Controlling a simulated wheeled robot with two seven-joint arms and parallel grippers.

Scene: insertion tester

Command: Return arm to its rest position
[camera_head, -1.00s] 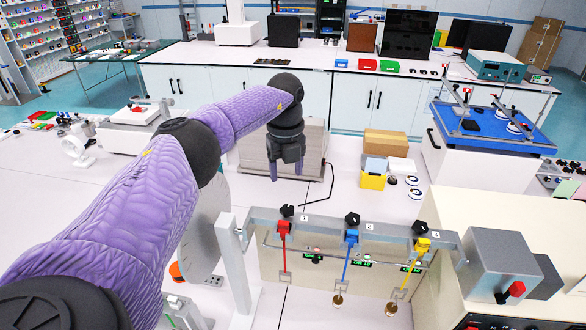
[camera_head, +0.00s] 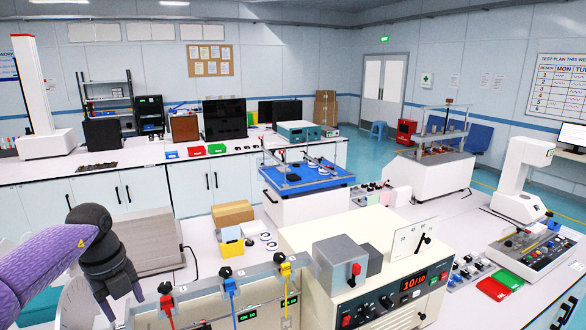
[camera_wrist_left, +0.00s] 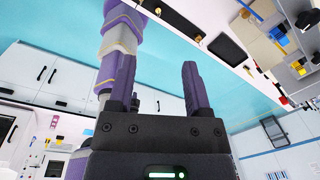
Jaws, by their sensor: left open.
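My left arm (camera_head: 40,265), purple with dark joints, comes in at the lower left of the head view. My left gripper (camera_head: 123,302) points down there, open and empty, in front of the stacked grey slab and left of the tester rack. In the left wrist view my left gripper (camera_wrist_left: 158,85) shows two purple fingers standing apart with nothing between them. The tester has a beige cabinet (camera_head: 330,222) and a rack with red (camera_head: 166,300), blue (camera_head: 229,287) and yellow (camera_head: 286,270) hanging parts. My right gripper is not in view.
A grey slab stack (camera_head: 150,254) stands behind the left gripper. A yellow box (camera_head: 231,250) and a cardboard box (camera_head: 232,213) lie on the bench beyond the rack. A blue platform (camera_head: 310,182) stands farther back. A white instrument (camera_head: 525,180) stands at the right.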

